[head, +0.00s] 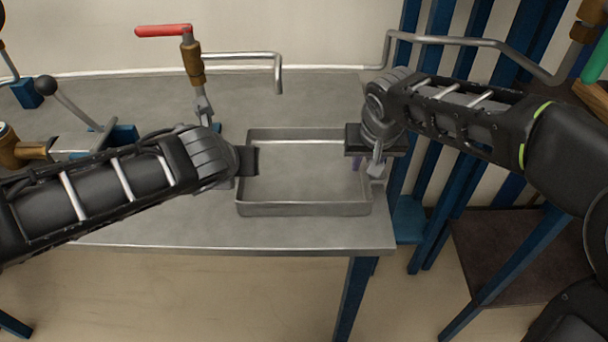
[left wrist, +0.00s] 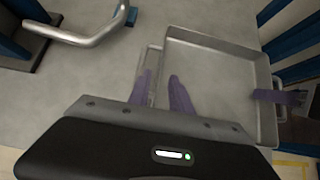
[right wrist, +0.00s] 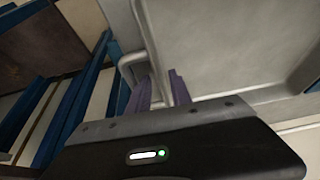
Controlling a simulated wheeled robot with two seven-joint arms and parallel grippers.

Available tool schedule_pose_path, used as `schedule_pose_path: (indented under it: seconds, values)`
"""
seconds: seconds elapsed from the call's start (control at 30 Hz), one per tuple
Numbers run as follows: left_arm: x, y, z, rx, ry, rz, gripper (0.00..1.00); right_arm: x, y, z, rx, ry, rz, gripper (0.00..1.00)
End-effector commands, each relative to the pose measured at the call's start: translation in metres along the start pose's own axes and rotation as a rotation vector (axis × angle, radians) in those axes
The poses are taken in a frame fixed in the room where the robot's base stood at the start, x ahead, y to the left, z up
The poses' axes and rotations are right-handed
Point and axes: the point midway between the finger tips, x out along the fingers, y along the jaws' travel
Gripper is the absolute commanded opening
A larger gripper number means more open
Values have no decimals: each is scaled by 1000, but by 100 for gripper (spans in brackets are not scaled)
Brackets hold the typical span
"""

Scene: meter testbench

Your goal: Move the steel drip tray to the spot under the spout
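The steel drip tray (head: 300,209) is a shallow rectangular pan, flat on the bench below and right of the spout (head: 278,88). A wire handle (right wrist: 127,68) shows on its side. My left gripper (head: 252,160) is at the tray's left side; its purple fingers (left wrist: 164,88) lie around that side near the handle, a gap between them. My right gripper (head: 360,152) is at the right side, one finger inside the tray; in the right wrist view its fingers (right wrist: 160,86) stand apart around the wall. The hold on either side is hard to make out.
A valve with a red lever (head: 163,30) and brass body (head: 192,62) carries the spout pipe above the bench. The metal bench (head: 220,232) is clear in front. A black-knobbed lever (head: 46,85) stands left. Blue posts (head: 440,150) stand beyond the bench's right edge.

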Motion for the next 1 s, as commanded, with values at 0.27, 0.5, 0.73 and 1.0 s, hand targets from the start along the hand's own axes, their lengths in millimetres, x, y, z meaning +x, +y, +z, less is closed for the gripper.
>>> schedule_pose_path:
  seconds: [0.27,0.5,0.73,1.0]
  values:
    - [-47,0,0,-1,-2,0,25,0,0,0,0,0,0,25]
    - [-54,0,0,1,1,0,25,0,0,0,0,0,0,25]
    - [-54,0,0,1,1,0,25,-1,0,0,0,0,0,25]
    - [-54,0,0,0,1,0,25,-25,0,-1,1,4,-1,25]
